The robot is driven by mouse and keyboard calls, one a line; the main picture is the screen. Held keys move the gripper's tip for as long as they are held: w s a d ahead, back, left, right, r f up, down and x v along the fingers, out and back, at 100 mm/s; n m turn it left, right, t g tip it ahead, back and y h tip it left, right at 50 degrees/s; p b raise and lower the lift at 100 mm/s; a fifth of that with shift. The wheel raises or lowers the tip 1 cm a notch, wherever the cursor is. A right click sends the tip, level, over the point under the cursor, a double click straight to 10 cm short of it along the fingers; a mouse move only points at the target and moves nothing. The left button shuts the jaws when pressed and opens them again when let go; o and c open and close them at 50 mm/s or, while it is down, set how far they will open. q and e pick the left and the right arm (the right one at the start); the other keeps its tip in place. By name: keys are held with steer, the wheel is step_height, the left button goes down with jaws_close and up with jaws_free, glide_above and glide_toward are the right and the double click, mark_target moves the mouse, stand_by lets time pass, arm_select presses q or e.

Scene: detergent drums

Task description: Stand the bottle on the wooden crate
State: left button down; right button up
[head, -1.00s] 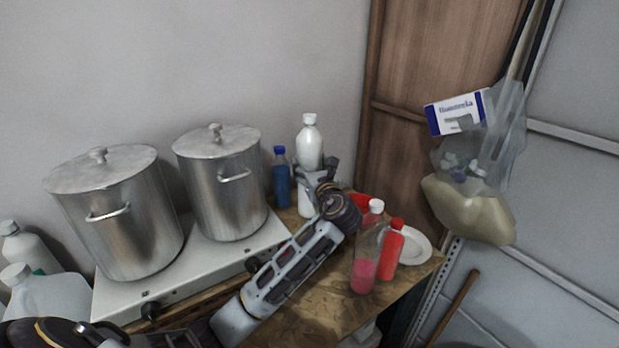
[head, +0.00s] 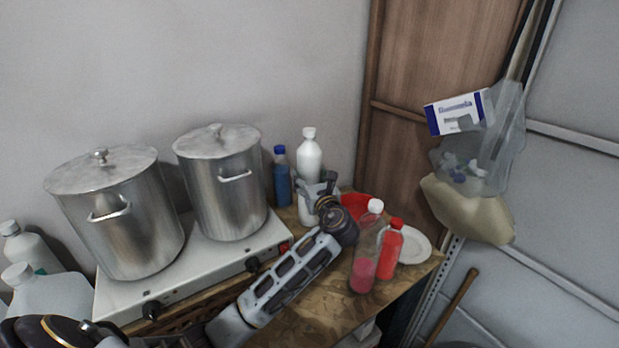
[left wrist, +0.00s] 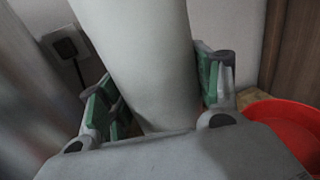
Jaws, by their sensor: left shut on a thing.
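A tall white bottle with a white cap (head: 309,155) stands nearly upright at the back, right of the blue bottle. My left gripper (head: 318,190) is shut around its lower half. In the left wrist view the bottle (left wrist: 145,50) fills the space between the green-padded fingers (left wrist: 160,95). The bottle's base is mostly hidden by the gripper, so I cannot tell whether it touches the surface below. The wood-board top (head: 290,325) lies under my left arm; I cannot make out a separate crate for certain. My right gripper is not in view.
A blue bottle (head: 281,178) and a steel pot (head: 222,195) stand close on the left. A red bowl (head: 356,203) is just right of the gripper. A pink-filled clear bottle (head: 364,265), a red bottle (head: 388,250) and a white plate (head: 414,244) stand further right.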

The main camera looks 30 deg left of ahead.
arm_select(q)
steer(key=shift+r, duration=0.1)
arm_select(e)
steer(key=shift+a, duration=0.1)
arm_select(q)
steer(key=c, duration=0.8)
jaws_free()
steer(key=shift+f, duration=0.2)
steer(key=o, duration=0.5)
steer(key=shift+c, duration=0.2)
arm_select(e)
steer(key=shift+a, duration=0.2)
arm_select(q)
steer(key=shift+r, duration=0.1)
steer(key=shift+v, duration=0.8)
steer(key=b+v, duration=0.2)
steer(key=v, duration=0.8)
steer(key=shift+s, duration=0.2)
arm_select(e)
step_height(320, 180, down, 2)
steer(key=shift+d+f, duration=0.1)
